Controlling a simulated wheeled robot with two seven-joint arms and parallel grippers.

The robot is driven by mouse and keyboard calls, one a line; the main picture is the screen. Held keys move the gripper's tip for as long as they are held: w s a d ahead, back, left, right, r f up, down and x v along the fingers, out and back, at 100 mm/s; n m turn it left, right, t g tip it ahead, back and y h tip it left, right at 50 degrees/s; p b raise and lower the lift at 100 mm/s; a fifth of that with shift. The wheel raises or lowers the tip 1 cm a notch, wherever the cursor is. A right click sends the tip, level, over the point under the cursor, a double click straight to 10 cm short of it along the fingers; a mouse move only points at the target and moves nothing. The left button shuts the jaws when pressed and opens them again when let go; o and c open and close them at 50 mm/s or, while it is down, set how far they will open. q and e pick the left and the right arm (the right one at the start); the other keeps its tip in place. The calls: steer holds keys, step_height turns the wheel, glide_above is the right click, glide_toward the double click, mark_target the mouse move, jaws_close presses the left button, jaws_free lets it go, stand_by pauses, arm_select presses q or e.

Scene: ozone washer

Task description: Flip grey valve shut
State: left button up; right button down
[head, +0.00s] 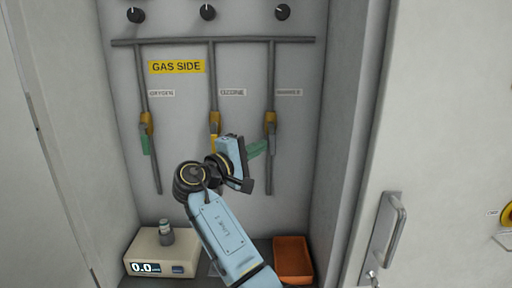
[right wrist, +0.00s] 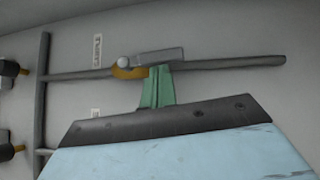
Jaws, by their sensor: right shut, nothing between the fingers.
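The grey valve (head: 270,122) is on the right-hand vertical pipe, with an orange-yellow body and a grey lever lying nearly along the pipe. In the right wrist view its grey lever (right wrist: 160,57) is slightly tilted from the pipe, beside the orange-yellow body (right wrist: 128,73). My right gripper (head: 262,147) is shut and empty, its green fingertips just beside the lever. In the right wrist view the fingertips (right wrist: 160,70) overlap the lever's lower edge; I cannot tell whether they touch. My left gripper is not in view.
A green-handled valve (head: 145,135) and a yellow-handled valve (head: 215,122) are on the pipes to the left. Below stand a scale (head: 150,251) with a small bottle (head: 165,232) and an orange tray (head: 292,258). Cabinet walls close in both sides.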

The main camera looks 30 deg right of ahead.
steer(key=d+n+t+h, duration=0.1)
steer(key=n, duration=0.1)
steer(key=s+d+f+n+t+h, duration=0.1)
steer(key=n, duration=0.1)
steer(key=shift+s+h+p, duration=0.1)
steer(key=shift+h+p, duration=0.25)
steer(key=shift+h, duration=0.05)
steer(key=s+d+n+t+y, duration=0.1)
steer(key=n+t, duration=0.4)
steer(key=n, duration=0.1)
steer(key=s+d+r+n+t+y, duration=0.1)
steer(key=d+n+t+y, duration=0.1)
steer(key=n+t, duration=0.3)
steer(key=s+d+r+n+t+y, duration=0.1)
steer(key=n+t+y, duration=0.1)
steer(key=n+t, duration=0.3)
steer(key=shift+d+r+n, duration=0.1)
steer(key=shift+d+n, duration=0.1)
steer(key=shift+n, duration=0.7)
steer(key=shift+d+n, duration=0.15)
steer(key=shift+n, duration=0.75)
steer(key=shift+d+r, duration=0.1)
steer(key=shift+b, duration=0.3)
steer(key=w+d+f+b+v, duration=0.1)
steer(key=b+v, duration=0.5)
steer(key=v, duration=0.7)
steer(key=shift+w+d+f+b, duration=0.2)
steer(key=shift+d+f+b, duration=0.15)
steer(key=shift+f, duration=0.15)
